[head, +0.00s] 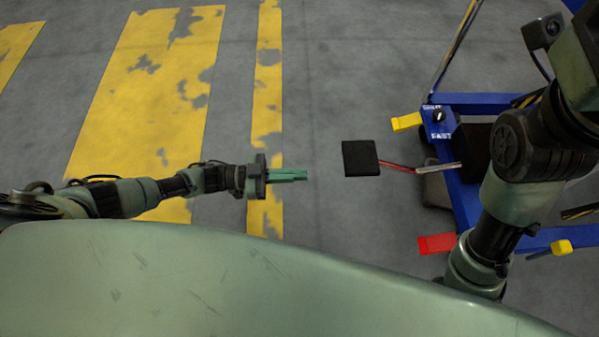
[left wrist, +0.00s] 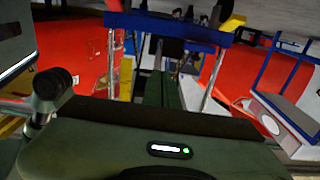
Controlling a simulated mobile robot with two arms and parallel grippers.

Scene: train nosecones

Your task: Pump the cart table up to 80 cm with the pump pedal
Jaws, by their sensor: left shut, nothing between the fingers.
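The pump pedal (head: 361,158) is a flat black square pad on a thin red and metal lever, low beside the cart in the head view. The lever runs to the blue cart frame (head: 464,200) at the right. My left gripper (head: 305,174) is shut and empty, pointing right toward the pedal, with a gap between its fingertips and the pad in the picture. The cart's table top cannot be made out in the head view. My right arm crosses in front of the cart, and its gripper does not show.
A yellow tab (head: 407,122) and a red tab (head: 436,244) stick out from the cart's near side. A small knob (head: 439,116) sits on the frame. Worn yellow floor markings (head: 150,80) lie at the left.

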